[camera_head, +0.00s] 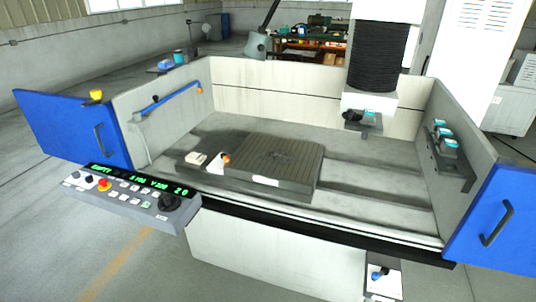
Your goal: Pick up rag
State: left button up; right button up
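I cannot make out a rag for certain. A small flat blue item (165,65) lies at the back left of the machine, beside a teal cylinder (179,56); it is too small to tell whether it is cloth. Neither of my grippers shows in the head view.
The open machine tub has a slotted dark plate (275,160) inside. Blue doors (75,130) (505,215) stand at both sides. A control panel (135,195) juts out at the front left. The black-bellows column (378,55) hangs over the back. Floor at the front left is clear.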

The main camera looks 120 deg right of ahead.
aim_at(193, 156)
jog(key=z, duration=3.35)
